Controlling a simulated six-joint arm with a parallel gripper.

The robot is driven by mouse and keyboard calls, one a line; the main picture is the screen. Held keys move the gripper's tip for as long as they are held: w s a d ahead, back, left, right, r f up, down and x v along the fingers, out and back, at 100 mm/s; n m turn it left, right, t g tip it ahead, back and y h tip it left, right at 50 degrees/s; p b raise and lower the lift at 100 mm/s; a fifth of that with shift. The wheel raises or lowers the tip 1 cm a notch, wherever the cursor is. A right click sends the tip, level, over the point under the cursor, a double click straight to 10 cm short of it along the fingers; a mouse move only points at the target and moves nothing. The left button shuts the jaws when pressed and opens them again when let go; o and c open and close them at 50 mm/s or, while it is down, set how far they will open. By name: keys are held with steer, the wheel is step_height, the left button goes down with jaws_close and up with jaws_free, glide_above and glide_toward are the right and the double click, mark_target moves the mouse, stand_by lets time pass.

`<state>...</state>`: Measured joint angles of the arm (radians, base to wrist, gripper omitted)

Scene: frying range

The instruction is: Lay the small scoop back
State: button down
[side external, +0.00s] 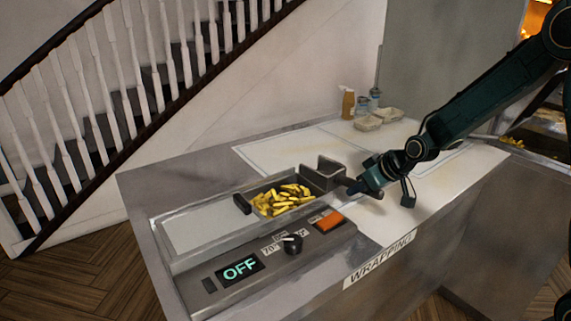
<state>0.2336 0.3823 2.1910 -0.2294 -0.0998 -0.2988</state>
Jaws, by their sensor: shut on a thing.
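The small scoop (322,174) is a dark grey, open box shape at the right end of the fryer well. Its handle points right, toward my gripper (362,187). My gripper is shut on the scoop's handle; the fingers themselves are small and dark here. The scoop is just beside the heap of yellow fries (283,200), above or at the edge of the counter unit. I cannot tell whether its underside touches the surface.
A control panel with a lit OFF display (240,269), a dark knob (292,244) and an orange switch (329,222) lies in front. A yellowish bottle (348,104) and pale cartons (368,123) stand at the back. The white wrapping surface (400,218) is mostly clear.

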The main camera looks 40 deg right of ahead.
steer(key=shift+f, duration=1.15)
stand_by(0.4)
steer(key=c, duration=1.1)
jaws_free()
steer(key=shift+c, duration=0.2)
steer(key=v, duration=1.3)
steer(key=shift+s+r, duration=0.25)
steer(key=shift+r, duration=0.1)
steer(key=shift+s, duration=0.1)
